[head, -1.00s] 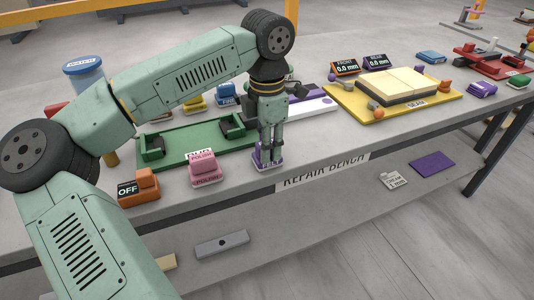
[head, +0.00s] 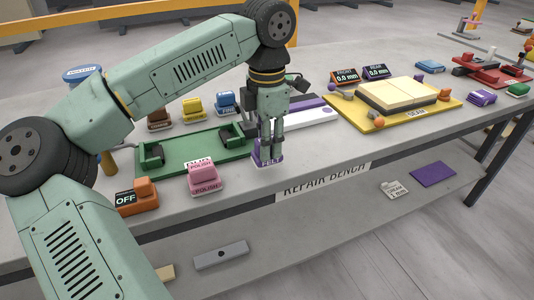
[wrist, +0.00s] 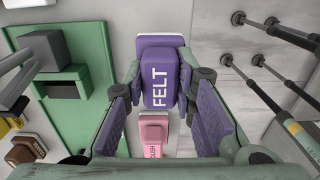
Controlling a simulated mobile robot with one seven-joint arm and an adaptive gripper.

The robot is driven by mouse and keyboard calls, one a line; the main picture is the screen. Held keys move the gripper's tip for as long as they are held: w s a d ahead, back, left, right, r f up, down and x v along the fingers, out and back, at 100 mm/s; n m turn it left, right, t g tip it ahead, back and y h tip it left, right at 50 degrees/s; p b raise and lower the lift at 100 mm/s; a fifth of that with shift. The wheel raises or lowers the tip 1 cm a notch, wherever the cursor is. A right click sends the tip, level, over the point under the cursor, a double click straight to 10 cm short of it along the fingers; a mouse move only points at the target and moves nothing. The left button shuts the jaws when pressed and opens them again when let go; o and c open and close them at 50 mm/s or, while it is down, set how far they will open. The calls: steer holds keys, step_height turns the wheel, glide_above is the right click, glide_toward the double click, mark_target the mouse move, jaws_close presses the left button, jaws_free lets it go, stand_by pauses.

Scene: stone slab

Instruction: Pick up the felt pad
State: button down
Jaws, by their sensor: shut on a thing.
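The felt pad (head: 265,162) is a purple block with a pale base and FELT lettered on it. My gripper (head: 269,148) points down at the front of the bench, with its fingers shut on the pad. In the wrist view, the pad (wrist: 157,72) sits upright between the two purple-lined fingers (wrist: 160,103). The fingers and lettering hide part of its sides. The pad is at or just above the bench top; the gap beneath it is hard to see.
A pink polish pad (head: 205,180) stands close on the left, before a green tray (head: 190,151). An orange OFF block (head: 138,198) is farther left. A yellow seam board (head: 372,121) lies to the right. Bare bench top (head: 315,148) is right of my gripper.

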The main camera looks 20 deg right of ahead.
steer(key=s+a+r+b, duration=0.1)
steer(key=s+a+b, duration=0.3)
steer(key=s+a, duration=0.5)
steer(key=s, duration=0.4)
steer(key=shift+a+r, duration=0.25)
steer(key=shift+r, duration=0.15)
steer(key=c, duration=1.9)
jaws_free()
steer(key=shift+w, duration=0.1)
steer(key=c, duration=0.5)
steer(key=c, duration=2.4)
jaws_free()
